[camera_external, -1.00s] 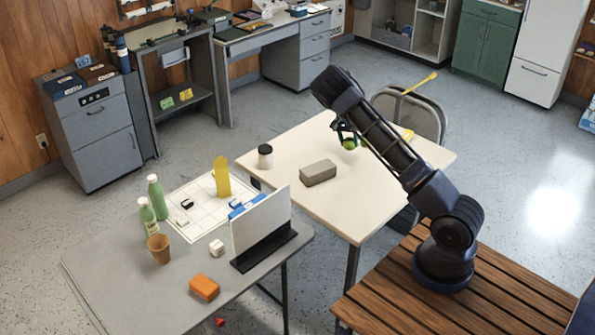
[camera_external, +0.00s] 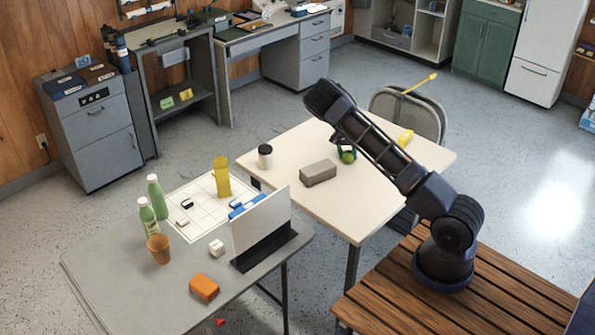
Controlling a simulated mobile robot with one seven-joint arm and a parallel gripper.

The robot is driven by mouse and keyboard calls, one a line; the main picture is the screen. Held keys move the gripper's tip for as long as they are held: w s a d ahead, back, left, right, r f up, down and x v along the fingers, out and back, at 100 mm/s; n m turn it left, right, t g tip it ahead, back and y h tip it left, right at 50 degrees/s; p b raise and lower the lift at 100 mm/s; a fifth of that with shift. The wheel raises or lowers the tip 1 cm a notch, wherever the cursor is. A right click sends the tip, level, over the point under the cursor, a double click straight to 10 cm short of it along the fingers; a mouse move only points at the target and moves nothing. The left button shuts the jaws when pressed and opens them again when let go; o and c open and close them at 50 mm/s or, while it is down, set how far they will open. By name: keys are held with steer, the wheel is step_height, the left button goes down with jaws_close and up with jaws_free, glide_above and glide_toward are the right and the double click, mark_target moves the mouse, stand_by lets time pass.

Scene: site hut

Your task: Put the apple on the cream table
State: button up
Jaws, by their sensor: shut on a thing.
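The green apple (camera_external: 348,156) is at the cream table (camera_external: 334,205), toward its back middle. My gripper (camera_external: 346,151) reaches down from above and is shut on the apple. The arm hides part of the gripper and its fingers. The apple appears at or very near the tabletop; I cannot tell whether it touches.
On the cream table, a grey-brown block (camera_external: 318,173) lies left of the apple, a dark-lidded white jar (camera_external: 265,156) stands further left, and a yellow object (camera_external: 405,137) lies right. A grey table (camera_external: 140,285) with bottles and an upright panel (camera_external: 261,222) stands front left.

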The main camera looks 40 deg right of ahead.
steer(key=o, duration=1)
steer(key=shift+o, duration=0.2)
steer(key=d+v, duration=0.1)
steer(key=v, duration=1)
steer(key=s+a+r+n+t+y, duration=0.1)
steer(key=s+a+r+n, duration=0.1)
steer(key=s+a+r, duration=0.35)
steer(key=s+a+r+n+t+y, duration=0.1)
steer(key=s+a+r, duration=0.1)
steer(key=a+r, duration=0.65)
steer(key=s+a+r+n+t, duration=0.1)
steer(key=s+a+r+n, duration=0.2)
steer(key=s+a+r, duration=0.4)
steer(key=s+a+r+n+t, duration=0.1)
steer(key=s+a+r+n, duration=0.15)
steer(key=s+r, duration=0.5)
steer(key=s+a+r+n+t, duration=0.15)
steer(key=s+a+r, duration=0.35)
steer(key=s, duration=0.5)
steer(key=s+a+n+t+h, duration=0.1)
steer(key=s+a+n, duration=0.3)
steer(key=s, duration=0.9)
steer(key=shift+a+f+t, duration=0.25)
steer(key=shift+a+t, duration=0.1)
